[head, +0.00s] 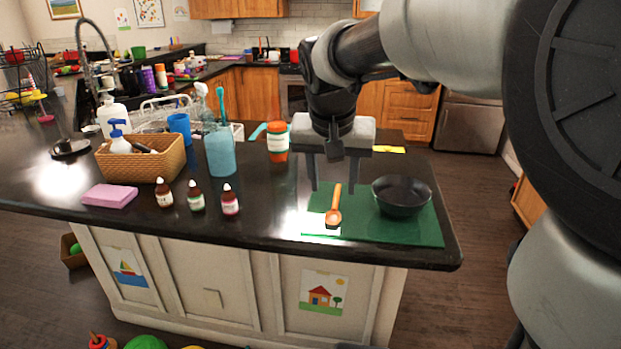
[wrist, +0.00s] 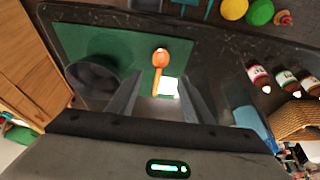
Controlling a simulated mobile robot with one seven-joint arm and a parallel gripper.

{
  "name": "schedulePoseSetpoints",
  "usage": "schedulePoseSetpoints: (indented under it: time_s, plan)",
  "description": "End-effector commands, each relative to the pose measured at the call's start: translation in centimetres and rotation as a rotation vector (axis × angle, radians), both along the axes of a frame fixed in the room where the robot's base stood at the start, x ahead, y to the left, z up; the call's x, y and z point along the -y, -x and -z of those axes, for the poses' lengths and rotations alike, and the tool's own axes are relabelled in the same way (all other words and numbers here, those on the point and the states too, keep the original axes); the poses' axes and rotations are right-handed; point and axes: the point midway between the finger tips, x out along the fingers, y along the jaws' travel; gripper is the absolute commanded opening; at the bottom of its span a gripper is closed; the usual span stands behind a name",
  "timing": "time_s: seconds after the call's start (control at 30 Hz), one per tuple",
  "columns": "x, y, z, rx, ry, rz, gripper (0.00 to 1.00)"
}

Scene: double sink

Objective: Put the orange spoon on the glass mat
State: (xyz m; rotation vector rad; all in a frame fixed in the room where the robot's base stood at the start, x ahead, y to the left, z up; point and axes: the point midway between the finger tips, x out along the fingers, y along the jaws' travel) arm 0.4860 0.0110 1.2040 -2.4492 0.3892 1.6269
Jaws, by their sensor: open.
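The orange spoon (head: 334,210) lies on the green glass mat (head: 420,231) at the right end of the dark counter. Its bowl points to the counter's front edge. My gripper (head: 333,190) is open and empty, its fingers hanging down above the spoon. In the wrist view the spoon (wrist: 160,62) shows on the mat (wrist: 135,43), ahead of and between the open fingers (wrist: 155,95), with no contact visible.
A black bowl (head: 400,196) stands on the mat just right of the spoon. Left of the mat are several small dropper bottles (head: 230,200), a blue pitcher (head: 220,150), an orange-and-white bottle (head: 277,143), a wicker basket (head: 145,163) and a pink sponge (head: 110,196).

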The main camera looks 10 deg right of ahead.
Motion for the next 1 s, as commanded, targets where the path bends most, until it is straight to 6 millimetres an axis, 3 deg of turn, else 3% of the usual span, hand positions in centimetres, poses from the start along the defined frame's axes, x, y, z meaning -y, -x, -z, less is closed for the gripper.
schedulePoseSetpoints:
  time_s: [0.1, 0.27, 0.37, 0.47, 0.6, 0.7, 0.83, 1.0]
  plan:
    - [-0.2, 0.6, -1.5, 0.001, -0.001, 0.000, 0.46]
    - [-0.1, 1.9, -2.5, 0.004, -0.002, -0.011, 0.46]
    - [0.4, 5.1, -2.8, 0.014, -0.008, -0.052, 0.46]
    - [1.0, 9.9, -2.4, 0.032, -0.009, -0.121, 0.46]
    - [1.3, 16.1, -0.5, 0.061, -0.002, -0.218, 0.46]
    - [1.2, 19.2, 1.2, 0.078, 0.007, -0.270, 0.46]
    - [1.1, 21.2, 2.6, 0.091, 0.015, -0.309, 0.46]
    - [1.1, 21.7, 2.9, 0.093, 0.017, -0.318, 0.46]
